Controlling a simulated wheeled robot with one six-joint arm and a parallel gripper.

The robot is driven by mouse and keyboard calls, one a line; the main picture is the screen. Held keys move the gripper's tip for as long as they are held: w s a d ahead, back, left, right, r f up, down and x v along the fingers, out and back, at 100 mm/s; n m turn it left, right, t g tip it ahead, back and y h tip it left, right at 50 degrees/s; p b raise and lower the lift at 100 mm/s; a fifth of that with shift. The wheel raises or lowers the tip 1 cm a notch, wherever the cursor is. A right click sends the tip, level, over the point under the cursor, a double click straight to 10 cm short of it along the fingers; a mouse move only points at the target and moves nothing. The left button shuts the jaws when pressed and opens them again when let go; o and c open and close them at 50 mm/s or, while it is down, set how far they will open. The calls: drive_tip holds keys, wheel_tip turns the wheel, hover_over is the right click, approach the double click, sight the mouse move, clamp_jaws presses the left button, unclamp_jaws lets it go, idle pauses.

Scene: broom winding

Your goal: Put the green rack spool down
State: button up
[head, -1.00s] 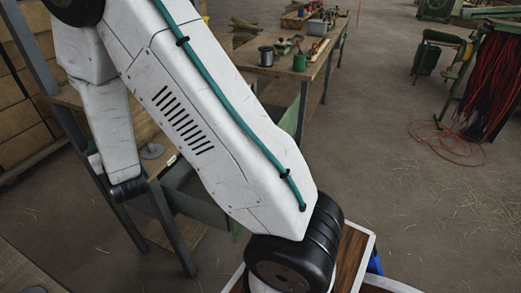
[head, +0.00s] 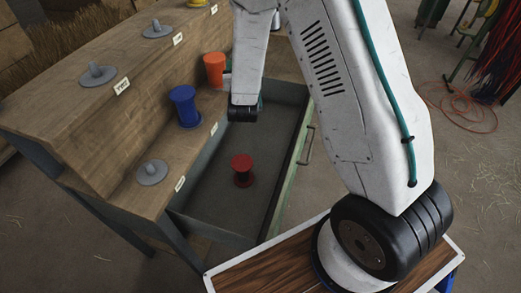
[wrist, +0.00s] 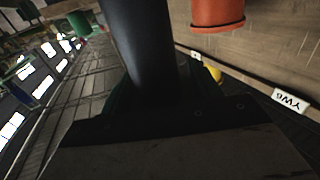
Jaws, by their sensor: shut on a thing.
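My gripper (wrist: 145,95) is a dark shape in the wrist view, with a dark round bar reaching up through the middle. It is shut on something. A dark green edge (wrist: 118,102) shows beside it, which I take for the green rack spool; most of it is hidden. In the head view my wrist end hangs above the far part of the open drawer, next to an orange spool (head: 215,70); the jaws and held spool are hidden there. The wooden stepped rack (head: 60,115) has bare grey pegs, one on the near lower step (head: 152,173).
A blue spool (head: 184,106) stands on the lower step. A red spool (head: 242,170) stands in the open drawer (head: 215,205). A yellow spool (head: 196,3) is at the top back. A wood-topped surface (head: 270,268) is in front. Hoses (head: 460,112) lie on the floor.

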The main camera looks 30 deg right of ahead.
drive_tip(key=d+f+m+g+h, duration=0.4)
drive_tip(key=d+f+h, duration=0.2)
drive_tip(key=d+f, duration=0.55)
wheel_tip(320, 180, down, 12)
drive_tip(key=shift+r, duration=0.2)
drive_tip(key=shift+f, duration=0.5)
drive_tip(key=shift+f, duration=0.1)
drive_tip(key=o, duration=1.2)
drive_tip(key=shift+c, duration=0.2)
